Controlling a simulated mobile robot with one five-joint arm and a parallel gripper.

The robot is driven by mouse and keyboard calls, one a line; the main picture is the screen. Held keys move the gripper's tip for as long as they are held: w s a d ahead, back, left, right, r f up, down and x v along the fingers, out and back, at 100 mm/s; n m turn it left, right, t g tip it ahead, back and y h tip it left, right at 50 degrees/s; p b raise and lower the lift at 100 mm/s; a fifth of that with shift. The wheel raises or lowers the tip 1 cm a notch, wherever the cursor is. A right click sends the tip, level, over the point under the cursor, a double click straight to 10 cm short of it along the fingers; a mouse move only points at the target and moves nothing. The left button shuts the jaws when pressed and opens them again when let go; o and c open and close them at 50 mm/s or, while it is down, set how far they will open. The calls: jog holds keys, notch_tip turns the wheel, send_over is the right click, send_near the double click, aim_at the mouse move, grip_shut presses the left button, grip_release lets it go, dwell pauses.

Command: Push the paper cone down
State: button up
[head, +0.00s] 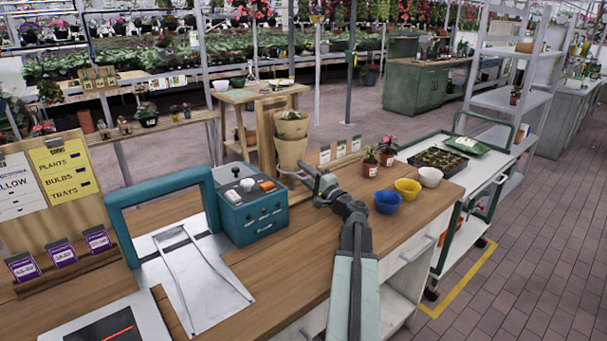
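The tan paper cone (290,153) stands near the back edge of the wooden counter, in front of an upright wooden board. Its upper part (291,126) flares out wider, with a little green at its mouth; I cannot tell whether this is a second cone set in the lower one. My gripper (291,176) is at the end of my arm, which reaches from the front of the counter. It is low by the cone's right side, near its base. The fingers are small and dark, so I cannot tell their opening or whether they touch the cone.
A teal box with knobs (250,206) stands left of the cone. Blue (388,202), yellow (407,189) and white bowls (429,177) stand right of my arm, with potted plants (370,160) behind. The front wooden counter (285,275) is clear.

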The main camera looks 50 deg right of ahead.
jog(key=s, duration=0.2)
jog(key=s+f+b, duration=0.1)
jog(key=s, duration=0.2)
jog(key=s+a, duration=0.1)
jog(key=s, duration=0.1)
jog(key=shift+s+f, duration=0.15)
jog(key=shift+s, duration=0.15)
